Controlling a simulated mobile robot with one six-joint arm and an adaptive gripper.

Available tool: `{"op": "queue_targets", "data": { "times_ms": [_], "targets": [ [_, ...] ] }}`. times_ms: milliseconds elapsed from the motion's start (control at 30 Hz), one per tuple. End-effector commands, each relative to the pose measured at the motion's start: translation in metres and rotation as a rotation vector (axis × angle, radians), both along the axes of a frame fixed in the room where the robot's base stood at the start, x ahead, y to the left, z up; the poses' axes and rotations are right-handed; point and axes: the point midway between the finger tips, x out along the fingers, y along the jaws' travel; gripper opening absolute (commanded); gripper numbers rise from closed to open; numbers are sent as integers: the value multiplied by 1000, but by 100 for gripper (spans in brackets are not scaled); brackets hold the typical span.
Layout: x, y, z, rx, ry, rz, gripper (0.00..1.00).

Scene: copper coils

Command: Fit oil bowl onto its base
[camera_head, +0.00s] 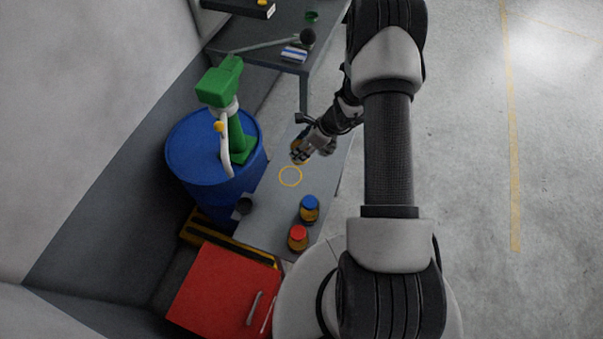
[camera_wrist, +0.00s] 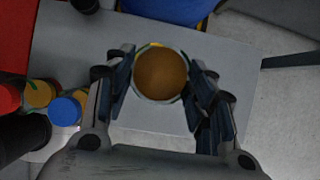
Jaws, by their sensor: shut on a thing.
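The oil bowl (camera_wrist: 161,75) is a round, clear-rimmed vessel with brown oil in it, seen from above in the wrist view. My gripper (camera_wrist: 160,84) is shut on it, with one finger on each side. In the head view my gripper (camera_head: 304,149) is over the grey table (camera_head: 268,224), just beyond a yellow ring; the bowl (camera_head: 297,153) shows as a small amber patch, partly hidden by the fingers. I cannot tell the bowl's height above the table. Which thing is its base is unclear; a green device (camera_head: 240,132) stands on a blue drum (camera_head: 187,147) to the left.
The yellow ring (camera_head: 290,186) encloses bare tabletop. A blue-lidded jar (camera_head: 309,209) and a red-lidded jar (camera_head: 298,238) stand at the near end. A small dark cup (camera_head: 243,206) is at the left edge. A red cabinet (camera_head: 215,292) is nearby, and another table (camera_head: 258,45) stands behind.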

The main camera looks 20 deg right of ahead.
Motion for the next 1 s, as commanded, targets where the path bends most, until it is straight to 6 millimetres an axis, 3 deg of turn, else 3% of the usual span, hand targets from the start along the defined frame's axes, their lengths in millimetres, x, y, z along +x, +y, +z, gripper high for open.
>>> {"op": "queue_targets", "data": {
  "times_ms": [33, 100, 333, 667, 867, 1000],
  "targets": [
    [-1, 1, -20, 2, 3, 0, 0],
    [-1, 1, -39, 3, 3, 0, 0],
    [0, 1, -93, 2, 0, 2, 0],
    [1, 1, -121, 1, -2, 3, 0],
    [0, 1, -152, 1, 0, 3, 0],
    [1, 0, -154, 0, -2, 3, 0]
  ]
}}
